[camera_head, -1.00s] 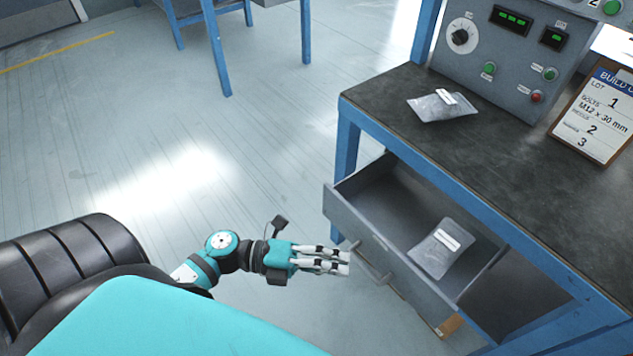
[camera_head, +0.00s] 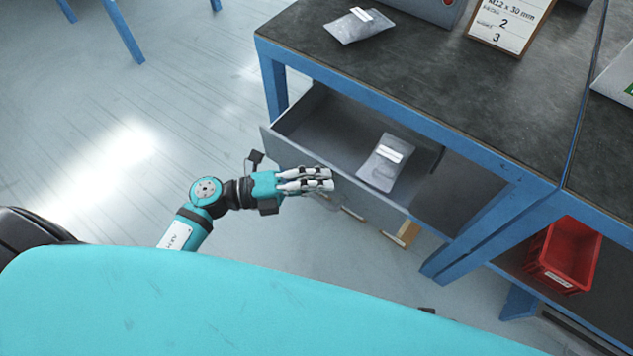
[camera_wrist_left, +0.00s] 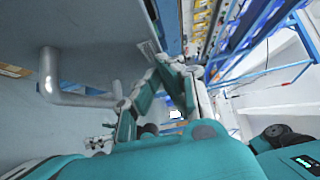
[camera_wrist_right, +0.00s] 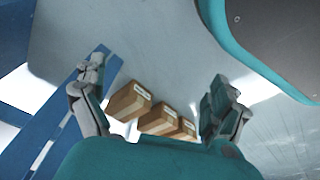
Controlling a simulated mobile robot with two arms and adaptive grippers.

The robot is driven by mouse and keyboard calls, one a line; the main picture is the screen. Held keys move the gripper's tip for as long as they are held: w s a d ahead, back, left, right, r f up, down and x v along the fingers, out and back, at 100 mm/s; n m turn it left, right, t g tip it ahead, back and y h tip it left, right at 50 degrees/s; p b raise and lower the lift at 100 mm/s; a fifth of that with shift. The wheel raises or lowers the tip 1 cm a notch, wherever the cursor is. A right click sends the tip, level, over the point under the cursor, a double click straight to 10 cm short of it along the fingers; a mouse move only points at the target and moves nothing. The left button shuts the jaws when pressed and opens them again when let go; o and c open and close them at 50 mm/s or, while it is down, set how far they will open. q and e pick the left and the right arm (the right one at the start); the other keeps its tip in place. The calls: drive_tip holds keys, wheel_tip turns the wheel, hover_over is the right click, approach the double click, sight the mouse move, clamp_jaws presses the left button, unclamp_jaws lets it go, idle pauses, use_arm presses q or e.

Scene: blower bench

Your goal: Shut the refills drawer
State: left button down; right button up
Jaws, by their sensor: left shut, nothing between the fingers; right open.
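The refills drawer (camera_head: 364,202) stands open under the dark-topped bench, with its grey front panel well out from the frame. A silvery pouch with a white label (camera_head: 385,163) lies inside it. My left gripper (camera_head: 331,179) is shut and empty, with its fingertips at the outside of the drawer front. I cannot tell whether they touch it. In the left wrist view the fingers (camera_wrist_left: 155,60) come together beside a bent metal handle (camera_wrist_left: 75,97) on a grey panel. My right gripper (camera_wrist_right: 155,85) is open and empty in the right wrist view; the head view does not show it.
A second pouch (camera_head: 359,25) lies on the bench top (camera_head: 430,75). A red bin (camera_head: 567,255) sits on a lower shelf at the right. Small cardboard boxes (camera_wrist_right: 160,118) show beyond my right fingers. Blue bench legs stand close to the drawer.

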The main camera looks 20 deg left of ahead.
use_arm(q)
drive_tip(key=w, duration=0.2)
drive_tip(key=w+d, duration=0.1)
drive_tip(key=w, duration=0.1)
drive_tip(key=w+d, duration=0.1)
drive_tip(key=w, duration=0.1)
drive_tip(key=shift+w, duration=0.25)
drive_tip(key=w, duration=0.2)
drive_tip(key=w+d, duration=0.1)
drive_tip(key=w, duration=0.1)
drive_tip(key=w+d+b, duration=0.1)
drive_tip(key=w, duration=0.1)
drive_tip(key=shift+w+d, duration=0.1)
drive_tip(key=shift+w, duration=0.3)
use_arm(e)
drive_tip(key=r, duration=0.1)
drive_tip(key=w+r, duration=0.1)
drive_tip(key=r, duration=0.1)
drive_tip(key=shift+w+a+r, duration=0.1)
drive_tip(key=shift+w, duration=0.05)
use_arm(q)
drive_tip(key=shift+s, duration=0.15)
